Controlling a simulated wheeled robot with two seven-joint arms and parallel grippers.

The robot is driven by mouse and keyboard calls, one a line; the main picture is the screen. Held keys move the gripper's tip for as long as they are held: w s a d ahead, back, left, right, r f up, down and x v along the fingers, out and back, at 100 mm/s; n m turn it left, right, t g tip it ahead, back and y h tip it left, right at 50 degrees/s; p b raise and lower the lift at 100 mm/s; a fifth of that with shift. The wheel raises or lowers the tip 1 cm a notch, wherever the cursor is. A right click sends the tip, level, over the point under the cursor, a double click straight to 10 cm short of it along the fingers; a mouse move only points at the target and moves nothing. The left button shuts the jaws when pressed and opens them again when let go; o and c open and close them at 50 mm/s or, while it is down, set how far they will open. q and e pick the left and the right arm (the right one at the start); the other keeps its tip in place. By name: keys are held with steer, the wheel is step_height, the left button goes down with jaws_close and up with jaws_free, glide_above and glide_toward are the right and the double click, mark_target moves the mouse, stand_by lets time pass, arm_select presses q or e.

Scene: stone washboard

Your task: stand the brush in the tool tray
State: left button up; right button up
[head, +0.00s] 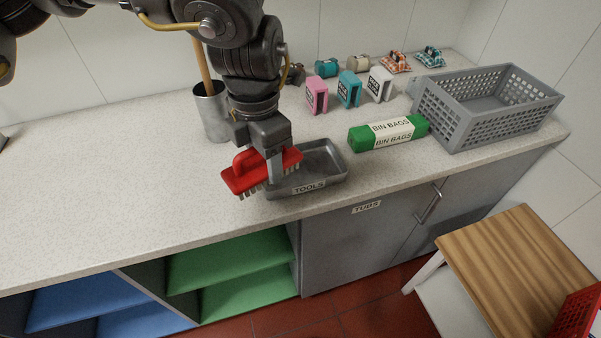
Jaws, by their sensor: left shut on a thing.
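The brush (240,179) has a red body with a raised handle and pale bristles pointing down. My left gripper (272,165) is shut on the brush and holds it at the left part of the tool tray, level with the bristles downward. The tool tray (325,180) is a shallow grey metal tray labelled TOOLS near the counter's front edge. The gripper and brush hide its left part, and I cannot tell whether the bristles touch it. My right gripper is not in view.
A metal canister (211,112) with a wooden handle stands behind left. A green bin bags roll (388,133) lies right of the tray, beside a grey basket (490,108). Small pink, teal and white boxes (349,89) stand behind. The left counter (100,180) is clear.

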arm_select(q)
steer(key=shift+s+d+r+n, duration=0.15)
steer(key=shift+d+n, duration=0.05)
steer(key=shift+n, duration=0.2)
steer(key=w+d+f+p, duration=0.1)
steer(key=w+d+f, duration=0.1)
steer(key=w+f, duration=0.1)
steer(key=w+d+f+p, duration=0.1)
steer(key=w+f+p, duration=0.1)
steer(key=w, duration=0.3)
steer(key=w+d+f+p, duration=0.2)
steer(key=w+f, duration=0.2)
steer(key=shift+d, duration=0.35)
steer(key=shift+w+f, duration=0.15)
steer(key=shift+f, duration=0.1)
steer(key=shift+w+d+f, duration=0.15)
steer(key=shift+w+f, duration=0.1)
step_height(320, 180, down, 2)
steer(key=shift+f+p, duration=0.25)
steer(key=shift+p, duration=0.3)
steer(key=shift+f, duration=0.3)
